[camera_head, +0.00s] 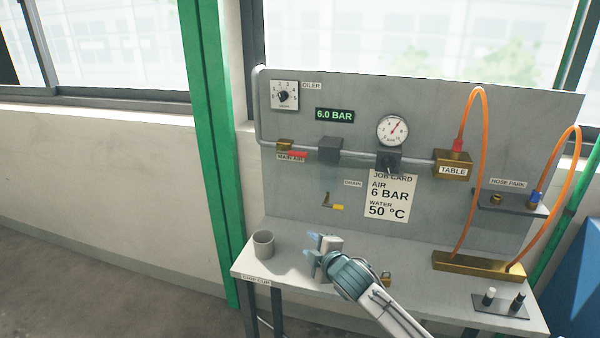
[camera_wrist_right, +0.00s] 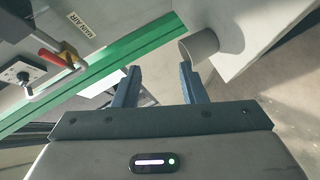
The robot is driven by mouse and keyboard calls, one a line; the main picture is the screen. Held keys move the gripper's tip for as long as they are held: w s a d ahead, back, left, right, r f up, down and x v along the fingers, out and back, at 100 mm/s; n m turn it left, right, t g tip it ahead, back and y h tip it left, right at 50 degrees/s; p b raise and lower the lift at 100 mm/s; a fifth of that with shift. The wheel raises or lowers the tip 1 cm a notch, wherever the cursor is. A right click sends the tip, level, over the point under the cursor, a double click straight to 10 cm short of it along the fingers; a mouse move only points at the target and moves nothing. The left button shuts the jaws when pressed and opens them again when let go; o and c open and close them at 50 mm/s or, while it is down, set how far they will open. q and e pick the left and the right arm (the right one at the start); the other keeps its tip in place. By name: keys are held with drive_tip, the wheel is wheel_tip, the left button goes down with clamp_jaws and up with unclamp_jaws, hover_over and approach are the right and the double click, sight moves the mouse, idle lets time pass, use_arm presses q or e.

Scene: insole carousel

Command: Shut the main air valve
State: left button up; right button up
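The main air valve (camera_head: 285,145) is a small brass body on the grey pipe at the left of the panel. Its red lever (camera_head: 298,154) points right, roughly along the pipe, and partly covers the MAIN AIR label. In the right wrist view the brass valve body (camera_wrist_right: 69,54) and red lever (camera_wrist_right: 51,58) show at the upper left, outside the fingers. My right gripper (camera_head: 316,254) is over the bench, below the valve and well apart from it. In the right wrist view its fingers (camera_wrist_right: 160,82) are spread, with nothing between them. My left gripper is not in view.
A grey cup (camera_head: 263,245) stands on the bench left of my right gripper. The display (camera_head: 334,115) reads 6.0 BAR. A brass drain lever (camera_head: 331,203) with a yellow grip sits below the pipe. Orange hoses (camera_head: 483,150) arch at the right. A green post (camera_head: 212,140) stands left.

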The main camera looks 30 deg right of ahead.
sight(303, 156)
drive_tip(key=w+d+r+n+t, duration=0.3)
drive_tip(key=w+d+r, duration=0.1)
drive_tip(key=r, duration=0.4)
drive_tip(key=w+d+r+n+t, duration=0.25)
drive_tip(key=w+d+r, duration=0.2)
drive_tip(key=r, duration=0.25)
drive_tip(key=shift+n+g+y, duration=0.25)
drive_tip(key=shift+n+y, duration=0.05)
drive_tip(key=shift+n, duration=0.05)
drive_tip(key=w, duration=0.3)
drive_tip(key=w+r+p, duration=0.1)
drive_tip(key=w, duration=0.2)
drive_tip(key=w+p, duration=0.1)
drive_tip(key=w, duration=0.2)
drive_tip(key=shift+w+d+r, duration=0.25)
drive_tip(key=shift+w+r, duration=0.1)
drive_tip(key=shift+w, duration=0.65)
drive_tip(key=shift+c, duration=0.2)
clamp_jaws()
